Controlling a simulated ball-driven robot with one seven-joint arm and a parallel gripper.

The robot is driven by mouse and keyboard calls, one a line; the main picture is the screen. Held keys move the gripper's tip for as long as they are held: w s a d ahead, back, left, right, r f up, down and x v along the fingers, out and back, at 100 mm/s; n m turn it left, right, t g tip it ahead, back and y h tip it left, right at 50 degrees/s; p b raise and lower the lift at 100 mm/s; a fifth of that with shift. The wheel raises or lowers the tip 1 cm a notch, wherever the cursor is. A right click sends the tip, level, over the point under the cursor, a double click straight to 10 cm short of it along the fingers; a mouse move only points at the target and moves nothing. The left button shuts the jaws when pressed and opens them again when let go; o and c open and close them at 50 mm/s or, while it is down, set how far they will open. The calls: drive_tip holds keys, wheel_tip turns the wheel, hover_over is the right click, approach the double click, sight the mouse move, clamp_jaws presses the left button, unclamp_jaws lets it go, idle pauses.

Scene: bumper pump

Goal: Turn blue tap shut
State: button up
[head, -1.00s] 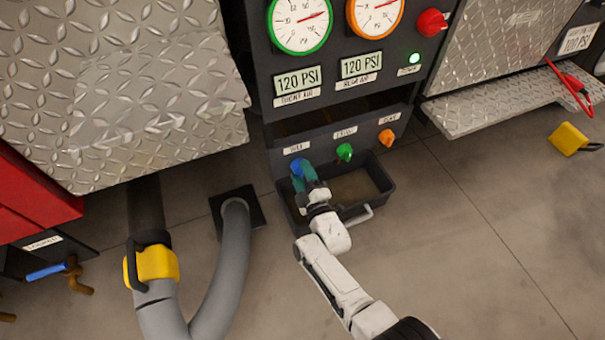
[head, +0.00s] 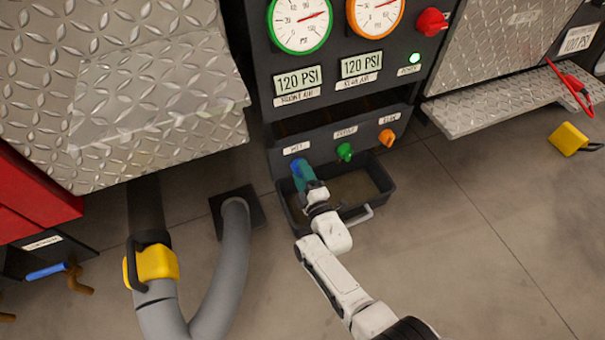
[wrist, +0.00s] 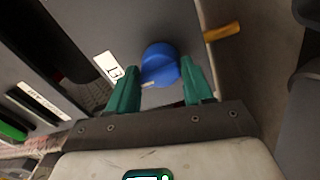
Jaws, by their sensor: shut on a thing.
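The blue tap (head: 296,166) is the leftmost of three taps on the lower panel of the dark console. In the wrist view the blue tap (wrist: 160,62) is a rounded blue knob between my two green fingers, with a pale mark near its lower edge. My gripper (wrist: 158,72) is shut on it, one finger on each side. In the head view my gripper (head: 303,175) reaches the tap from below, and its fingers hide part of the knob.
A green tap (head: 344,151) and an orange tap (head: 386,136) sit to the right. A dark tray (head: 380,180) with a pale handle lies below the taps. Grey hoses (head: 232,265) lie at left.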

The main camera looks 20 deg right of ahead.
drive_tip(key=o, duration=0.9)
drive_tip(key=shift+a+f, duration=0.25)
drive_tip(key=shift+c, duration=0.2)
drive_tip(key=shift+o, duration=0.5)
drive_tip(key=shift+d+r, duration=0.1)
drive_tip(key=s+p, duration=0.5)
drive_tip(key=s, duration=0.5)
drive_tip(key=shift+s+f, duration=0.35)
drive_tip(key=shift+s, duration=0.05)
